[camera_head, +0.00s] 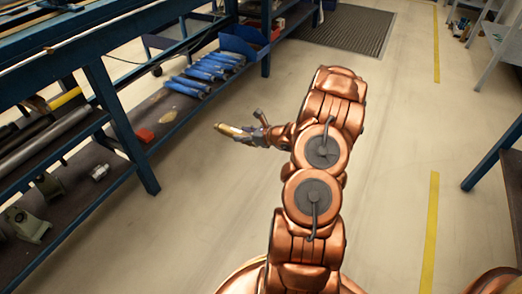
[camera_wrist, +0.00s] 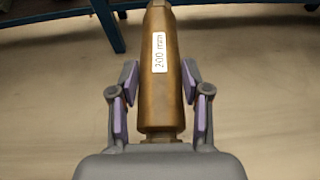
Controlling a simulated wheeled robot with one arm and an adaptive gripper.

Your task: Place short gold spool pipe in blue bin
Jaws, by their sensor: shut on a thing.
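A gold-brown spool pipe (camera_wrist: 163,90) with a white "200 mm" label lies lengthwise between the purple-padded fingers of my gripper (camera_wrist: 160,80) in the wrist view. The fingers are shut on it from both sides, and its far end runs past the top edge. In the head view the pipe (camera_head: 230,131) points left from my gripper (camera_head: 254,132), held above the open floor to the right of the shelving. A blue bin-like box (camera_head: 248,42) sits at the far end of the lower shelf, partly behind other parts.
Grey fittings and long bars fill the near shelf at left. A blue table leg (camera_head: 493,158) stands at right. The floor between is clear.

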